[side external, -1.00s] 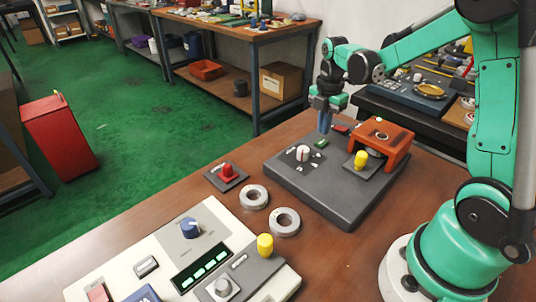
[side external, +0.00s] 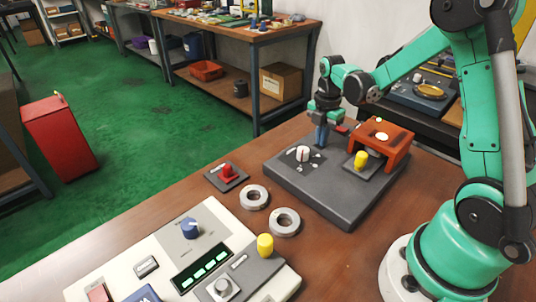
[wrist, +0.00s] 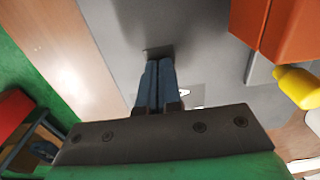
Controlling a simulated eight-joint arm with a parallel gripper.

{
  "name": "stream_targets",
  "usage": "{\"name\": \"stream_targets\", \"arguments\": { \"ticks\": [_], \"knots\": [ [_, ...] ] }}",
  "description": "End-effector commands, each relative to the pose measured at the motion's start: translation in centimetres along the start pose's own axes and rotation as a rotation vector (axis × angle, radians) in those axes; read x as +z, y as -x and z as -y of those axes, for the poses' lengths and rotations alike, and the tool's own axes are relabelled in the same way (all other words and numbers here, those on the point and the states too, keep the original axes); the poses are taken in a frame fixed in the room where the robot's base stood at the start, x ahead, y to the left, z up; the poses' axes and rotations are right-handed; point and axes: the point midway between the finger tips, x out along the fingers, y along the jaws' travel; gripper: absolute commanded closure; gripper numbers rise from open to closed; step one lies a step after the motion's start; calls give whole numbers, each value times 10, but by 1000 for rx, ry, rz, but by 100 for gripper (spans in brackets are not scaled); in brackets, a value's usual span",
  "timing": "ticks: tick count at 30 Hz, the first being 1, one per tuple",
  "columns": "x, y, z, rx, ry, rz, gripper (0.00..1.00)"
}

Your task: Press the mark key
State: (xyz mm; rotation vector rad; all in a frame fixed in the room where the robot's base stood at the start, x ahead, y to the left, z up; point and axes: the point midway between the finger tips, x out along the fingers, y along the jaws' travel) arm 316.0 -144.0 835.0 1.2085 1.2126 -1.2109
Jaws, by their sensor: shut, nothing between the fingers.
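My gripper (side external: 320,144) is shut and empty, pointing down at the far part of the dark grey panel (side external: 340,202). Its blue fingertips are at or just above the panel face, where the small green key was seen; the fingers now cover that key. Contact is hard to judge. In the wrist view the closed fingers (wrist: 157,64) end beside a small dark patch on the grey panel (wrist: 200,40); I cannot tell whether it is a key or shadow. A red key (side external: 341,129) shows just right of the fingers. No key lettering is readable, so the mark key is not identifiable by label.
An orange bridge-shaped guard (side external: 397,150) stands right of the fingers, with a yellow knob (side external: 361,160) before it. A white dial (side external: 303,153) is close on the left. Two metal rings (side external: 285,221), a red button (side external: 228,172) and a cream console (side external: 150,265) lie nearer.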

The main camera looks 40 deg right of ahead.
Motion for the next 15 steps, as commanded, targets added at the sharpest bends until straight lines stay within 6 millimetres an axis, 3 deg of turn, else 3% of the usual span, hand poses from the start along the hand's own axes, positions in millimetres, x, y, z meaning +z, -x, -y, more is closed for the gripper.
{"name": "stream_targets", "arguments": {
  "ticks": [3, 8, 15],
  "knots": [
    [0, -6, -1, 11, 0, 5, 100],
    [0, 0, -1, 11, 0, 5, 100],
    [0, 43, 0, 6, 0, 3, 100]
  ]
}}
